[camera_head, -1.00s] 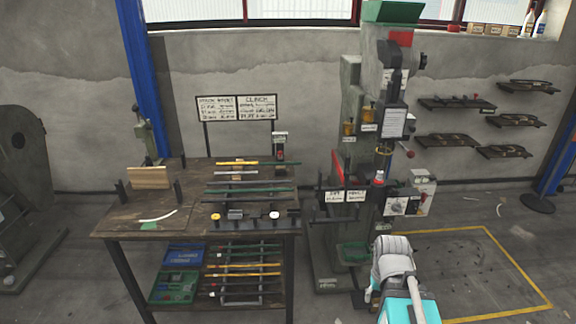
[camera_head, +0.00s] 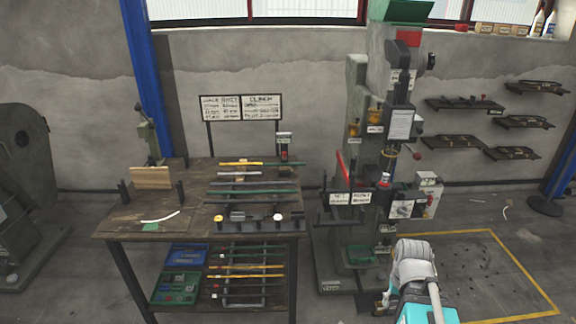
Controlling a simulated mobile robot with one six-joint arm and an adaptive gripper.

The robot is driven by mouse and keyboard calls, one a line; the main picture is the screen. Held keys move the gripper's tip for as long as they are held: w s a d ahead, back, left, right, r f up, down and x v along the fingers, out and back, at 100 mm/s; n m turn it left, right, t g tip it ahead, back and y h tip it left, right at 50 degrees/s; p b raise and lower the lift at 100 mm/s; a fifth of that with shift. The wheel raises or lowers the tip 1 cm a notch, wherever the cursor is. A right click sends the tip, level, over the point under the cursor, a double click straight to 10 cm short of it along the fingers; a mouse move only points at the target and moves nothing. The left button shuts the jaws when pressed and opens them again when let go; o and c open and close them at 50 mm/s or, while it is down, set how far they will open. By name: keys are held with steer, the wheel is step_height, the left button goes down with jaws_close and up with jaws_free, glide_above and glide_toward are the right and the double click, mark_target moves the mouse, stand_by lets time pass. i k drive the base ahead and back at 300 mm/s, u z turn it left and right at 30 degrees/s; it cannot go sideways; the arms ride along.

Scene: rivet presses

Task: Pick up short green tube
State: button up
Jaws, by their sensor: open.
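A long dark green tube (camera_head: 255,192) lies across the rack on top of the wooden workbench, in front of a yellow tube (camera_head: 240,163) and a pale grey tube (camera_head: 240,174). Green tubes (camera_head: 255,247) also lie on the bench's lower shelf, above several yellow and dark ones. I cannot tell from this view which green tube is the short one. My arm shows at the lower right as white and teal links, in front of the press and right of the bench. My gripper cannot be made out, and no tube is seen at the arm.
The workbench (camera_head: 125,223) carries a wooden block (camera_head: 151,178), a white curved strip (camera_head: 161,218) and a black fixture. Blue (camera_head: 187,255) and green (camera_head: 175,287) trays sit on its lower shelf. A tall rivet press (camera_head: 352,110) stands right of the bench. Floor behind my arm is open.

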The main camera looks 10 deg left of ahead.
mark_target(283, 166)
steer(key=z, duration=0.05)
steer(key=i, duration=0.95)
steer(key=u, duration=0.05)
